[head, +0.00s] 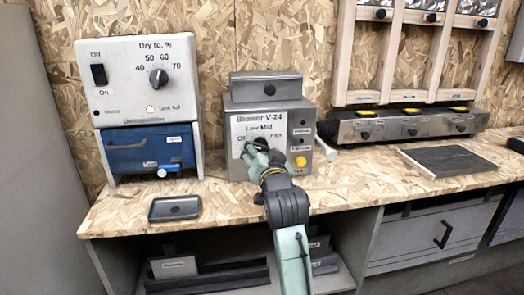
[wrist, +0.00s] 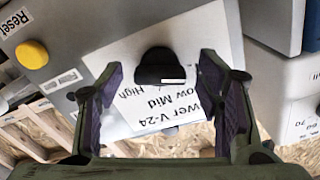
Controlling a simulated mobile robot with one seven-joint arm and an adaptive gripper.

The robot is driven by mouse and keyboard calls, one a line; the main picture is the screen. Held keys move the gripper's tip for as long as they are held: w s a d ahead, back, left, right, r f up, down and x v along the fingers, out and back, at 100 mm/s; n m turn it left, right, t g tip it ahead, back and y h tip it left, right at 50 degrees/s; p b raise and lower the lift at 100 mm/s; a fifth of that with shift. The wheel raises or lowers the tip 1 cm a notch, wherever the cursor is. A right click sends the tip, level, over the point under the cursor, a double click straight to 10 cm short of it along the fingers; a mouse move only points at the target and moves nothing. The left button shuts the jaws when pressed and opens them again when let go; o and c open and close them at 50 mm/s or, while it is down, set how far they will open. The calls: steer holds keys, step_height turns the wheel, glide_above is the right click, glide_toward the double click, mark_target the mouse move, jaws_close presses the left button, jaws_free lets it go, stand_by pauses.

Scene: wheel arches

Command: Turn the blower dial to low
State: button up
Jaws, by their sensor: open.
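The blower (head: 268,128) is a grey box on the bench, with a white label reading "Blower V-24", "Low", "Mid" and "Off". In the wrist view its label (wrist: 135,95) appears upside down, with "High" also legible. The black blower dial (wrist: 158,66) has a short white mark on its lower right edge in that view. I cannot tell which setting it points at. My gripper (wrist: 161,72) is open, with one finger on each side of the dial and visible gaps. In the head view my gripper (head: 254,150) is at the panel and largely hides the dial.
A yellow button (head: 301,161) sits at the blower's lower right; "Reset" shows beside it in the wrist view. A dehumidifier (head: 140,80) with its own dial stands left. A dark tray (head: 174,208) lies on the bench front. A charger strip (head: 405,128) stands right.

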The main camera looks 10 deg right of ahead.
steer(key=shift+c, duration=0.2)
steer(key=c, duration=1.1)
steer(key=shift+r+m+p, duration=0.1)
steer(key=shift+m+p, duration=0.2)
steer(key=shift+p, duration=0.05)
steer(key=shift+m+p, duration=0.5)
steer(key=shift+p, duration=0.1)
steer(key=m+p, duration=0.3)
steer(key=shift+a+r, duration=0.1)
steer(key=shift+m+p, duration=1.7)
steer(key=shift+m, duration=0.3)
steer(key=shift+f, duration=0.2)
